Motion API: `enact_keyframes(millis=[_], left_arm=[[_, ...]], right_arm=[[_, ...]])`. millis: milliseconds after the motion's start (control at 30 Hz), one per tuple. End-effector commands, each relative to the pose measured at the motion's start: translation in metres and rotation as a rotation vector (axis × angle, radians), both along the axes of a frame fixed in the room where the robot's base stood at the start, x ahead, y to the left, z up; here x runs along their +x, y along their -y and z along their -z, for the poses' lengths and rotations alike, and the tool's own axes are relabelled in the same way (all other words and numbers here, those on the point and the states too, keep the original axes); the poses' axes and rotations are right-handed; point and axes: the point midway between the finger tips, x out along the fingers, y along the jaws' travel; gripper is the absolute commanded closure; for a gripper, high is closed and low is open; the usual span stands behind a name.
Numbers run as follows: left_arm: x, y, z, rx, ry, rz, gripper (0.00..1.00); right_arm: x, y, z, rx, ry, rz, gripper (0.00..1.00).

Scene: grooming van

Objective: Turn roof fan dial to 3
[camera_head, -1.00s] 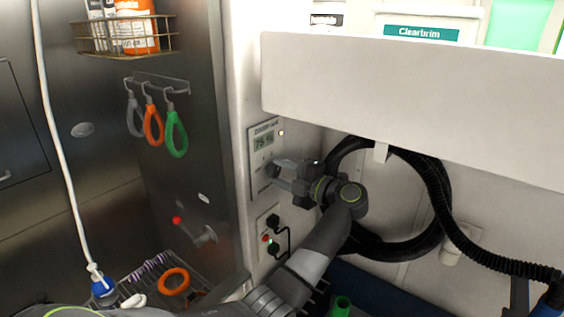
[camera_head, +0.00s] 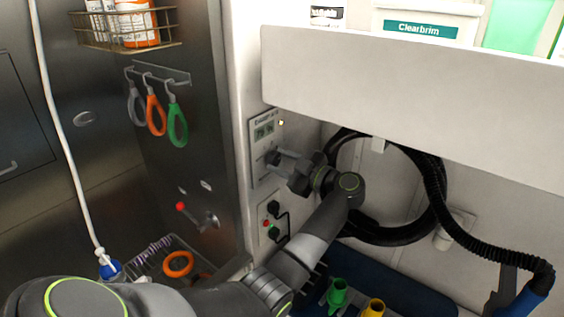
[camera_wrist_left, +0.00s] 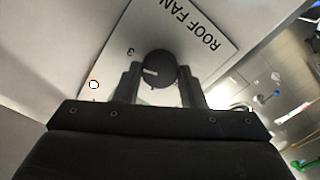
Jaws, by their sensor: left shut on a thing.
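The roof fan dial (camera_wrist_left: 159,66) is a round black knob on a white panel (camera_wrist_left: 199,25) lettered "ROOF FAN", in the left wrist view. A white mark sits on the left part of its face, and a printed "3" (camera_wrist_left: 130,50) is up and left of it. My left gripper (camera_wrist_left: 159,84) is shut on the dial, one finger on each side. In the head view my left gripper (camera_head: 276,160) is at the wall panel (camera_head: 264,145), below its green display. Other dial numbers are hidden or too small to read. My right gripper is not in view.
A socket plate (camera_head: 271,225) with a black plug and cable is just below. A white shelf front (camera_head: 410,105) overhangs at right. A coiled black hose (camera_head: 434,190) hangs behind my wrist. Colored loops (camera_head: 177,125) hang on the metal wall at left.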

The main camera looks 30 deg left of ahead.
Motion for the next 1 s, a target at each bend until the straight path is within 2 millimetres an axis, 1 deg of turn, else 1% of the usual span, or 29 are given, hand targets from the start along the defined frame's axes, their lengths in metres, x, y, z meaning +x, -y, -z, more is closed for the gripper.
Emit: enact_keyframes(millis=[233, 667, 700, 833, 867, 1000], left_arm=[[-0.0001, 0.0001, 0.0011, 0.003, -0.058, 0.0, 0.86], [-0.0003, 0.0001, 0.0015, 0.003, -0.068, 0.0, 0.86], [-0.0003, 0.0001, 0.0015, 0.003, -0.068, -0.001, 0.61], [-0.0002, 0.0001, 0.0012, 0.004, -0.067, 0.0, 0.44], [-0.0002, 0.0001, 0.0011, 0.004, -0.066, 0.0, 0.42], [-0.0002, 0.0001, 0.0007, 0.004, -0.065, 0.0, 0.42]], right_arm=[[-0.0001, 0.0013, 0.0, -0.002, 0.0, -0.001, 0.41], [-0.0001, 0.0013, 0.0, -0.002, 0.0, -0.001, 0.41], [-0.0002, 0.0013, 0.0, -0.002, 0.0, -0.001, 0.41], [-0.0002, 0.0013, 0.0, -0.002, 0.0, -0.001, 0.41], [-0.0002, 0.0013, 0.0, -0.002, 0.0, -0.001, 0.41], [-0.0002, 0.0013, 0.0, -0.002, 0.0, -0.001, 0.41]])
